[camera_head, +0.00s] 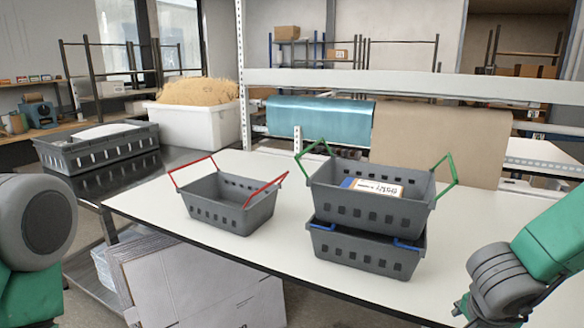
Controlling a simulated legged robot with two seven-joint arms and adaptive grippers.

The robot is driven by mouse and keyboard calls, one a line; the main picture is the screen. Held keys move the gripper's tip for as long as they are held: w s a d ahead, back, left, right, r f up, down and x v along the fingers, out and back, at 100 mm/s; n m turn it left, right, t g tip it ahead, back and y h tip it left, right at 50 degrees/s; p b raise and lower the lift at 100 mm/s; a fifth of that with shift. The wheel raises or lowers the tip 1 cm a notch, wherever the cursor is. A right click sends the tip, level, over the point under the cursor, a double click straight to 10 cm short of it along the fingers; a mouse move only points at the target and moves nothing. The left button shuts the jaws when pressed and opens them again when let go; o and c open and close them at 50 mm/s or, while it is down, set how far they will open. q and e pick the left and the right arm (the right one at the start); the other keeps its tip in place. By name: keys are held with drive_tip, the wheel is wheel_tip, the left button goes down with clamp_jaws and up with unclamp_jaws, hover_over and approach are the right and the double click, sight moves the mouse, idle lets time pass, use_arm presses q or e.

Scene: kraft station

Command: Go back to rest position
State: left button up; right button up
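My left arm (35,235) shows only as a grey joint and green links at the left edge. My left gripper is out of the picture. My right arm (548,245) comes in from the right edge with a green link and a grey ringed joint at the bottom right. A small dark part shows at its lower end, but no gripper fingers can be made out. Both arms are apart from the baskets. On the white table (275,255), a grey basket with red handles (232,207) stands left of two stacked grey baskets.
The upper stacked basket (365,207) has raised green handles and holds a labelled package (376,187). The lower basket (365,253) has blue handles. A grey crate (97,150) stands at the left. A white rack beam (400,83) crosses behind. Boxes (195,285) lie below the table's front edge.

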wheel_tip(320, 180, down, 12)
drive_tip(key=s+a+n+b, duration=0.1)
drive_tip(key=s+n+b, duration=0.2)
drive_tip(key=n, duration=0.3)
use_arm(q)
wheel_tip(320, 180, down, 10)
drive_tip(key=b, duration=0.5)
drive_tip(key=shift+r, duration=0.25)
use_arm(e)
drive_tip(key=s+a+f+n+g+y, duration=0.1)
drive_tip(key=s+a+f+n, duration=0.3)
drive_tip(key=s+f, duration=0.4)
drive_tip(key=s+a+f+n+g+y, duration=0.1)
drive_tip(key=s+a+f+n+y, duration=0.1)
drive_tip(key=s+f+n, duration=0.5)
drive_tip(key=shift+s+a+f, duration=0.8)
drive_tip(key=shift+s+a, duration=0.1)
drive_tip(key=shift+s, duration=0.15)
use_arm(q)
drive_tip(key=shift+w, duration=0.1)
